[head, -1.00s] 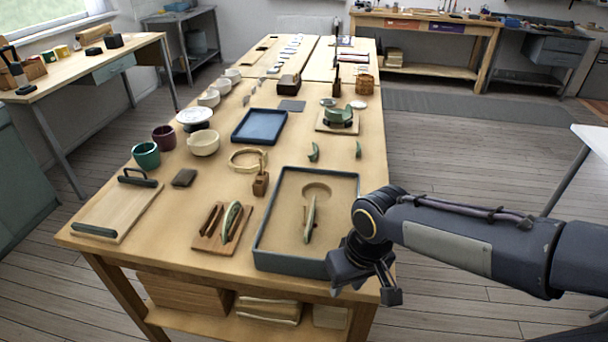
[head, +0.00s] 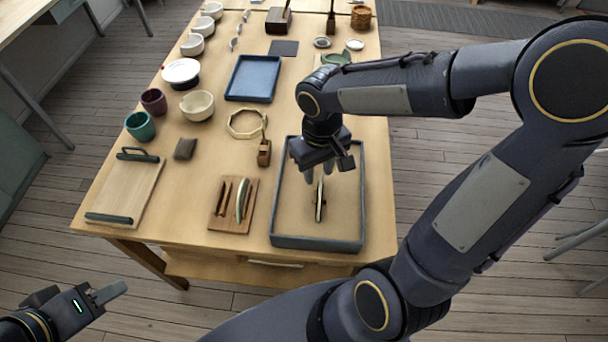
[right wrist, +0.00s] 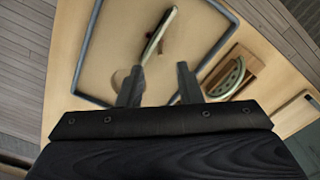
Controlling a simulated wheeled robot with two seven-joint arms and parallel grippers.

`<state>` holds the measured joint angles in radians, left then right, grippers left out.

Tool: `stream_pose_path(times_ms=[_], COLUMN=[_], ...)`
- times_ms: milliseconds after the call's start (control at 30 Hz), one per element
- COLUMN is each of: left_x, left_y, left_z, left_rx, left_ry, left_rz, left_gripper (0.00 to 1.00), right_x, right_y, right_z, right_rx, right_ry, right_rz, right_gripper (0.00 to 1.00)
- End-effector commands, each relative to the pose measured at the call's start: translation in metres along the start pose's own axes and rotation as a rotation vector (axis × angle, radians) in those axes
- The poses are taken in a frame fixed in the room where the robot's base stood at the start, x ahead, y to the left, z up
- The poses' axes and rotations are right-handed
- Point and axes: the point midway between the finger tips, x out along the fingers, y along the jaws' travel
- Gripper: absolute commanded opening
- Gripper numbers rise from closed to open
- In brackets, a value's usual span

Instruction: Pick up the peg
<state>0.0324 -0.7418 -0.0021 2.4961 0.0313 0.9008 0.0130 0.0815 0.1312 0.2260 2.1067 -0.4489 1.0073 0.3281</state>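I cannot tell for sure which thing is the peg. A small wooden block (head: 264,158) with a thin upright wooden piece stands just left of the grey-rimmed tray (head: 362,222). In the tray, a thin pale piece (head: 320,205) stands on edge, with something small and brown beside it. My right gripper (head: 319,176) is open and empty, pointing down over the tray, just beyond the pale piece. Its two fingers show apart in the right wrist view (right wrist: 159,88), with the pale piece (right wrist: 160,34) ahead of them. My left gripper (head: 112,292) is low at the left, off the table; its opening is unclear.
A slotted wooden holder (head: 218,222) with a green-and-white curved piece lies left of the tray. A board with dark handles (head: 128,190), cups, bowls and a blue tray (head: 273,66) occupy the left and back. Some bare tabletop lies between the board and the holder.

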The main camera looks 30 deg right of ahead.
Motion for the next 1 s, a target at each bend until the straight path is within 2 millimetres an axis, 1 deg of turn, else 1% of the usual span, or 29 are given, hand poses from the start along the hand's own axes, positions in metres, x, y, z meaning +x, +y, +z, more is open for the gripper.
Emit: stream_pose_path(times_ms=[67,367,500,600,700,900,933,1000], left_x=[0.000,-0.003,-0.006,-0.005,-0.005,-0.005,-0.005,-0.005], left_y=[0.000,0.001,0.003,0.002,0.002,0.002,0.002,0.002], left_z=[0.000,-0.001,-0.003,-0.002,-0.002,-0.002,-0.002,-0.002], left_rx=[0.000,0.000,0.000,0.000,0.000,0.000,0.000,0.000], left_ry=[0.000,0.000,0.000,0.000,0.000,0.000,0.000,0.000], left_rz=[0.000,0.000,0.000,0.000,0.000,0.000,0.000,0.000], left_gripper=[0.36,0.36,0.36,0.36,0.36,0.36,0.36,0.36], right_x=[0.004,0.037,0.059,0.072,0.077,0.078,0.078,0.078], right_y=[0.000,0.000,0.000,0.000,0.000,0.000,0.000,0.000], right_z=[0.000,-0.001,-0.005,-0.005,-0.005,-0.005,-0.005,-0.005], right_rx=[0.000,-0.001,-0.001,0.000,-0.002,-0.001,-0.001,-0.001], right_ry=[-0.002,-0.007,-0.007,-0.005,-0.002,-0.001,0.000,0.000], right_rz=[0.000,-0.001,-0.002,-0.001,-0.002,-0.002,-0.002,-0.002], right_gripper=[0.32,0.32,0.32,0.32,0.32,0.32,0.31,0.22])
